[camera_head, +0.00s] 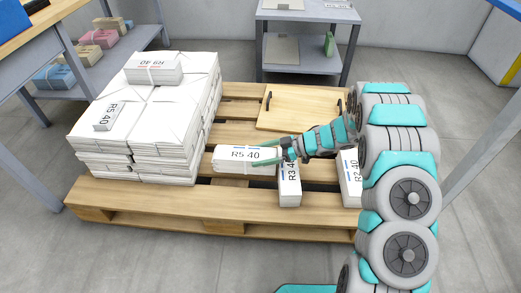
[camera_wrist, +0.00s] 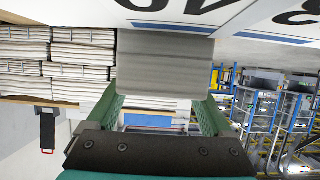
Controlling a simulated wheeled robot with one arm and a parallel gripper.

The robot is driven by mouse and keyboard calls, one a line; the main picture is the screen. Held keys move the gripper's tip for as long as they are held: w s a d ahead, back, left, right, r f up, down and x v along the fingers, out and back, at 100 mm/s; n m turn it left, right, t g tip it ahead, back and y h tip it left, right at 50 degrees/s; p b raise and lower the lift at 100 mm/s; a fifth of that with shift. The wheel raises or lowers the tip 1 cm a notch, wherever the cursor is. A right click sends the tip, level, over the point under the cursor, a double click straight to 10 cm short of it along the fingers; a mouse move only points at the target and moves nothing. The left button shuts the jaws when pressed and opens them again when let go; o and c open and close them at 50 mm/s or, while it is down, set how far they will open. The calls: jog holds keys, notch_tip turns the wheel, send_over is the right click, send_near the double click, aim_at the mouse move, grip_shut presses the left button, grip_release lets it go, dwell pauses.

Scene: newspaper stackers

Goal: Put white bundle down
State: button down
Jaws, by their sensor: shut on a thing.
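The white bundle (camera_head: 235,163), labelled R5 40, lies level in my gripper (camera_head: 268,154), over the pallet's middle just right of the large white stack. The gripper's fingers are closed around its right end. In the wrist view, the grey end of the bundle (camera_wrist: 165,65) fills the space between the two green fingers (camera_wrist: 160,115). I cannot tell whether its underside touches the pallet boards. A second white bundle (camera_head: 290,187), labelled R3 40, stands crosswise close to its right end. A third white bundle (camera_head: 350,190) is further right, partly hidden by my arm.
The wooden pallet (camera_head: 200,208) carries the large white stack (camera_head: 180,100), with small bundles on top. A wooden board (camera_head: 300,108) with dark handles lies at the pallet's back right. A grey table (camera_head: 307,15) stands behind. Shelves with coloured bundles (camera_head: 97,38) are at back left.

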jog(key=shift+f+b, duration=0.3)
jog(key=shift+f, duration=1.65)
jog(key=shift+f, duration=0.15)
grip_release()
jog(key=shift+d+r, duration=0.1)
jog(key=shift+r, duration=0.1)
jog(key=p+v, duration=0.2)
jog(key=v, duration=0.9)
jog(key=shift+d+r, duration=0.1)
jog(key=shift+d, duration=0.25)
